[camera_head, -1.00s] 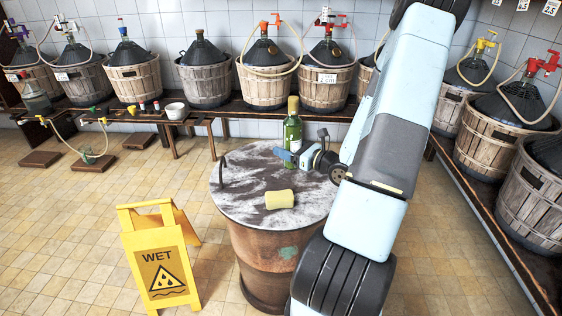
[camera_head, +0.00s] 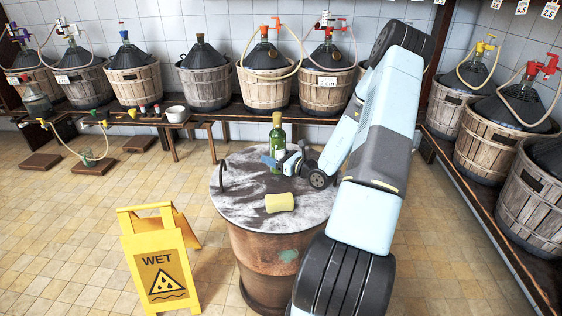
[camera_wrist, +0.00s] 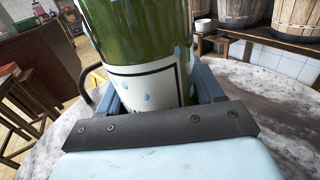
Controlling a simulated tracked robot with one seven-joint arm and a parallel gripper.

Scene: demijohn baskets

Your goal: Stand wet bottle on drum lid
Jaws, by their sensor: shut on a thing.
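The wet bottle (camera_head: 277,147) is green glass with a pale label and stands upright over the back part of the drum lid (camera_head: 240,205). Water drops show on its glass and label in the wrist view (camera_wrist: 150,85). My gripper (camera_head: 274,161) reaches in from the right and is shut on the bottle's lower body. In the wrist view its fingers (camera_wrist: 165,92) lie on both sides of the bottle. The bottle's base is at or just above the lid; I cannot tell if it touches.
A yellow sponge (camera_head: 279,202) lies on the lid in front of the bottle. A dark handle (camera_head: 222,176) rises at the lid's left edge. A yellow wet-floor sign (camera_head: 160,262) stands left of the rusty drum (camera_head: 262,255). Demijohn baskets line the back and right benches.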

